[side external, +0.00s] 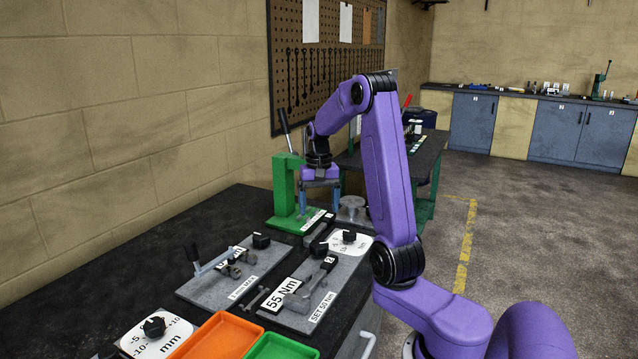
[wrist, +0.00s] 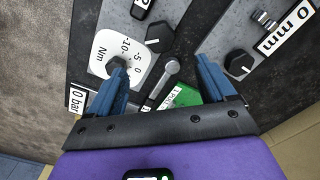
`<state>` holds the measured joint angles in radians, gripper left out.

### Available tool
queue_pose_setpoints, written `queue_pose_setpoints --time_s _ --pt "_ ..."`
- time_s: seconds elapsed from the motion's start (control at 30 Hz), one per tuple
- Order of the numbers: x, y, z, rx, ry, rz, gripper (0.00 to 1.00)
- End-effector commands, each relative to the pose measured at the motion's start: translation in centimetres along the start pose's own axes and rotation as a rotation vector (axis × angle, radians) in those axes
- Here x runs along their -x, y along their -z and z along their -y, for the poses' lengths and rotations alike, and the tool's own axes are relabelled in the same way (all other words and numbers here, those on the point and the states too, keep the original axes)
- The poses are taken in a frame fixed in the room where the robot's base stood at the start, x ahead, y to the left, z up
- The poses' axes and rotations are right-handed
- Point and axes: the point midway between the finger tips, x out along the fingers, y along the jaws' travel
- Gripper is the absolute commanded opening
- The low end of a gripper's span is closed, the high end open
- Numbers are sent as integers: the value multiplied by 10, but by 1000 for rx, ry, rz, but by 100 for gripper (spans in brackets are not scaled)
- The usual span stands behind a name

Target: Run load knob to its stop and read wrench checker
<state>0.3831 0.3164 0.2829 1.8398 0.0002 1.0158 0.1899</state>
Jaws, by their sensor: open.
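The wrench checker panel (side external: 318,300) is a grey plate lying on the dark bench, with a "55 Nm" readout (side external: 283,293) and a "SET 50 Nm" label. Its white dial (side external: 337,247) carries a black knob (side external: 349,236). In the wrist view the Nm dial (wrist: 104,52) and its knob (wrist: 118,64) sit by the left finger. A second black knob (wrist: 160,40) lies right of the dial. Which knob is the load knob cannot be told. My gripper (side external: 320,205) points down, its blue fingers (wrist: 165,88) apart, above and behind the panel beside the green press. Nothing is seen held.
The green press (side external: 286,185) with a raised lever stands close to my gripper. A neighbouring plate (side external: 215,283) has a lever and black knob (side external: 262,240). An orange tray (side external: 213,338), a green tray (side external: 280,348) and a mm dial (side external: 152,332) are in front. The bench's left side is clear.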

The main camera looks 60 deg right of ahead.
Motion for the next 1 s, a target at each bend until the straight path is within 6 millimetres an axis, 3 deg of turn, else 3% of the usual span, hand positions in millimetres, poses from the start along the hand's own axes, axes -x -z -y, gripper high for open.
queue_pose_setpoints --time_s 0.2,0.4,1.0 --pt "41 1 0 0 1 -4 83" --pt "60 0 0 0 1 -2 83" --pt "64 0 0 0 0 0 83"
